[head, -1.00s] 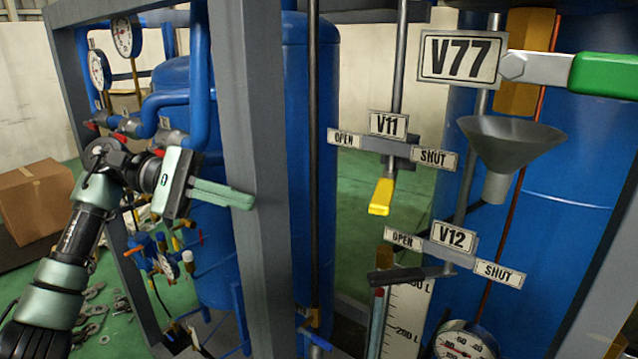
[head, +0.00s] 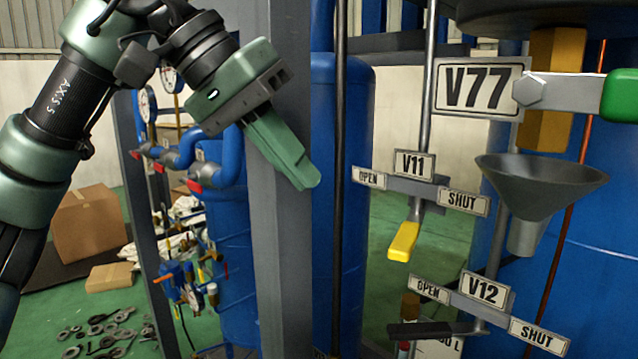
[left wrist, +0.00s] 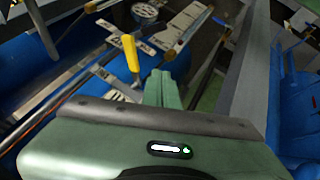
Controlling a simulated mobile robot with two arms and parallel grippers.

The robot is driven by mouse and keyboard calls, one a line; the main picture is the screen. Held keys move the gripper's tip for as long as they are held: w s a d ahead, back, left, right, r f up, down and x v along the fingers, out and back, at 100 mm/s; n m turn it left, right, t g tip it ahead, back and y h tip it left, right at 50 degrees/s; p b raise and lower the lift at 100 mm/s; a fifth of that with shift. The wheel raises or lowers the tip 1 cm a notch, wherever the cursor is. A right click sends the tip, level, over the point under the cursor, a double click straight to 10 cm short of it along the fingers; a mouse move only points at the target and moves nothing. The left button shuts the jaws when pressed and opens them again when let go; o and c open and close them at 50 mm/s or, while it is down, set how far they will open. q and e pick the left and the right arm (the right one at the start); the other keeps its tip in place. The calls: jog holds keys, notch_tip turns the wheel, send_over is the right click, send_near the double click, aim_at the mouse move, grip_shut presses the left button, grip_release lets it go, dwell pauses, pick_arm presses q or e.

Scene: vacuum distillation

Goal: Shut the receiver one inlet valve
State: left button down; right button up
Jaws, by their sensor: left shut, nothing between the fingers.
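The valve labelled V11 (head: 414,164) has a lever with a yellow grip (head: 403,241). The lever sticks out towards me and hangs below its crossbar, between the OPEN plate (head: 370,178) and the SHUT plate (head: 463,201). My left gripper (head: 305,180) is shut and empty, left of the V11 plates and in front of a grey post, not touching the lever. In the left wrist view the yellow grip (left wrist: 130,54) shows just left of my shut green fingers (left wrist: 163,88). My right gripper is not in view.
V12 (head: 482,291) with a dark lever (head: 435,329) sits below V11. A grey funnel (head: 540,190) and V77 (head: 478,87) with a green-handled lever (head: 620,96) are to the right. The grey frame post (head: 285,270) stands left of the valves. Boxes (head: 88,228) lie on the floor.

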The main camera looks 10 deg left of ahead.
aim_at(410, 219)
pick_arm(q)
jog(key=d+f+p, duration=0.4)
jog(key=d+f, duration=0.2)
jog(key=d, duration=0.2)
jog(key=shift+w+d+f, duration=0.3)
jog(key=shift+d+f, duration=0.05)
jog(key=shift+f, duration=0.05)
jog(key=shift+w+a, duration=0.1)
jog(key=shift+f, duration=0.1)
